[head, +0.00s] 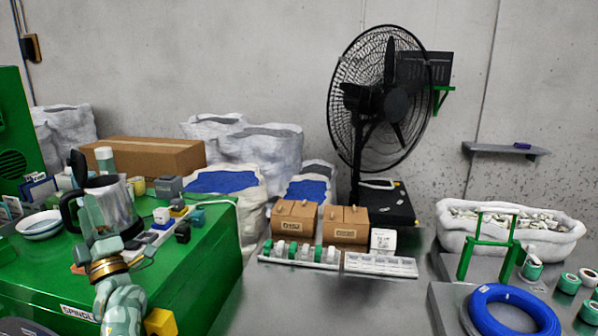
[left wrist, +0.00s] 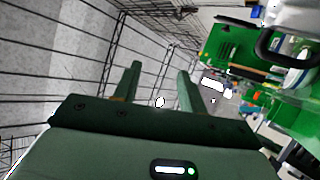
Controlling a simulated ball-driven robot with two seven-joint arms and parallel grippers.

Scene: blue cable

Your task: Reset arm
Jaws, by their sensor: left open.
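My left arm rises from the bottom left in the head view, and its gripper (head: 92,215) is in front of the metal kettle (head: 120,203) by the green cabinet. In the left wrist view the two dark green fingers (left wrist: 157,78) stand apart with nothing between them. Whether the gripper touches the kettle cannot be told. The blue cable (head: 479,308) lies coiled on the grey table at the bottom right, far from this gripper. My right gripper is not seen.
The green cabinet top (head: 205,235) holds dishes and small items. A tray of spools (head: 300,254), cardboard boxes (head: 295,214), a black fan (head: 385,95) and a green frame (head: 487,242) stand further right. A wire mesh (left wrist: 70,50) shows in the left wrist view.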

